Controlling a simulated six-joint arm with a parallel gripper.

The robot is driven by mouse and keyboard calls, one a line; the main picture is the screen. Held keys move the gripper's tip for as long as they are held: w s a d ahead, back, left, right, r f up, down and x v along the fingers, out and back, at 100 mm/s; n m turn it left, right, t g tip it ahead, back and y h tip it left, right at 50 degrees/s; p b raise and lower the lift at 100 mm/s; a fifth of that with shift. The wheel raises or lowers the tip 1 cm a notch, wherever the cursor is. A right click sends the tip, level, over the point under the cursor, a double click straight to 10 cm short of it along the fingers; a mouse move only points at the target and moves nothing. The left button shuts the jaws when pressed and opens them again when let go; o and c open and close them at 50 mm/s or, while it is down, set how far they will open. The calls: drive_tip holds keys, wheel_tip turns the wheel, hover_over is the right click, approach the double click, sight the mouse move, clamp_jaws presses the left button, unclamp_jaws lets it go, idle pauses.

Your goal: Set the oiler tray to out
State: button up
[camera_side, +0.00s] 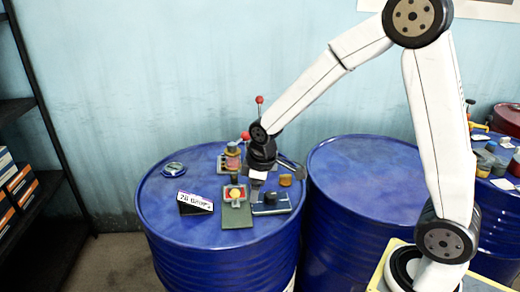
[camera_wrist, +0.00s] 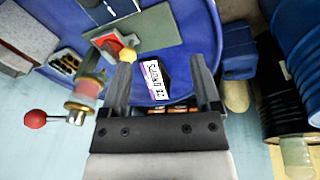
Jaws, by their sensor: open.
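My gripper (camera_side: 262,160) hangs over the back of the left blue drum's top (camera_side: 185,225). Its jaws are apart and empty in the wrist view (camera_wrist: 163,75). A flat grey-green plate (camera_side: 237,217) with a red square part and a yellow knob (camera_side: 236,193) lies on the drum, in front of the gripper. In the wrist view the plate (camera_wrist: 150,30) and yellow knob (camera_wrist: 128,55) lie beyond the left finger. A blue-grey tray-like block (camera_side: 270,209) with a dark round piece stands right of the plate. I cannot tell for certain which part is the oiler tray.
A small labelled sign (camera_side: 195,203) stands left of the plate; in the wrist view it (camera_wrist: 155,80) appears between the fingers. A red-knobbed lever (camera_wrist: 35,119) and fitting stand behind. A round gauge (camera_side: 174,169) lies at left. A second drum (camera_side: 365,165) has a clear top.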

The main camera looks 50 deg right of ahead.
sight(235, 191)
drive_tip(key=w+d+f+n, duration=0.1)
drive_tip(key=w+d+n, duration=0.1)
drive_tip(key=w+n, duration=0.3)
drive_tip(key=w, duration=0.4)
drive_tip(key=shift+w+d+f+h, duration=0.15)
drive_tip(key=shift+w+f+h, duration=0.05)
drive_tip(key=shift+w+h, duration=0.1)
drive_tip(key=shift+f, duration=0.1)
drive_tip(key=shift+x, duration=3.8)
drive_tip(key=shift+s, duration=0.15)
clamp_jaws()
